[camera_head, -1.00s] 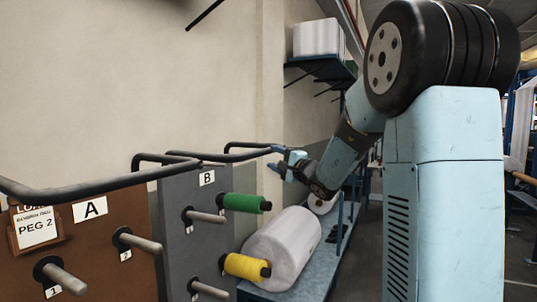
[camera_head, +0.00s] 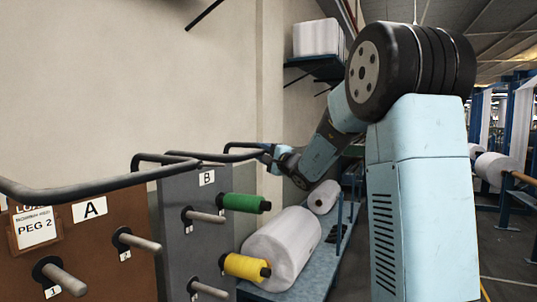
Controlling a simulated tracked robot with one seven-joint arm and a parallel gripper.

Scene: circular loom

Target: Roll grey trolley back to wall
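The grey trolley (camera_head: 172,224) is an upright grey panel marked B. It has several pegs. A green spool (camera_head: 244,203) is on an upper peg and a yellow spool (camera_head: 246,267) is on a lower one. A black tubular handle (camera_head: 218,158) runs along its top towards the far end. My gripper (camera_head: 272,154) is at the far end of this handle, and appears to touch it. Its fingers are small and partly hidden, so I cannot tell whether they are closed around the bar.
A brown panel (camera_head: 90,255) marked A, with its own black handle and protruding pegs, stands to the left. Large white rolls (camera_head: 283,246) lie on a blue rack (camera_head: 315,270) behind the grey trolley. A blue wall shelf (camera_head: 318,66) is above. Open floor shows at right.

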